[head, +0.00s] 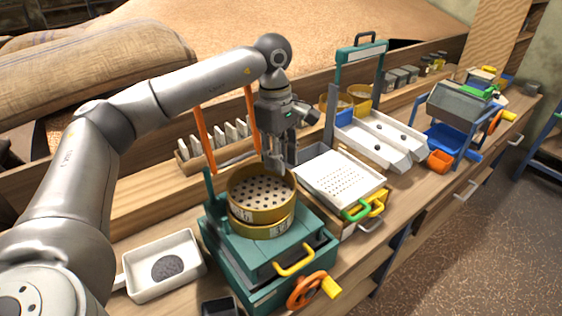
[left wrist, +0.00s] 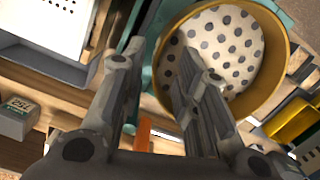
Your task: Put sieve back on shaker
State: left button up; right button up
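The teal shaker (head: 262,250) stands on the bench in the middle of the head view, with a yellow handle and an orange crank at its front. A brass-coloured sieve (head: 245,210) with a white perforated bottom sits on top of another ring on the shaker. My left gripper (head: 279,163) points down at the sieve's back-right rim. In the left wrist view its two fingers (left wrist: 162,55) are apart, one over the inside of the sieve (left wrist: 280,85) and one outside it. The rim passes between them; contact cannot be told. My right gripper is not in view.
A white tray (head: 190,275) with dark grains lies left of the shaker. A white perforated tray (head: 330,172) with a green handle stands close on the right. Orange posts (head: 203,140) rise behind the shaker, near my arm. White chutes and blue bins stand further right.

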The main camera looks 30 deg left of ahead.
pick_arm(q)
notch_tip(320, 180, up, 11)
jog(key=a, duration=0.1)
jog(key=shift+b, duration=0.45)
jog(key=shift+w+f, duration=0.1)
jog(key=shift+f, duration=0.05)
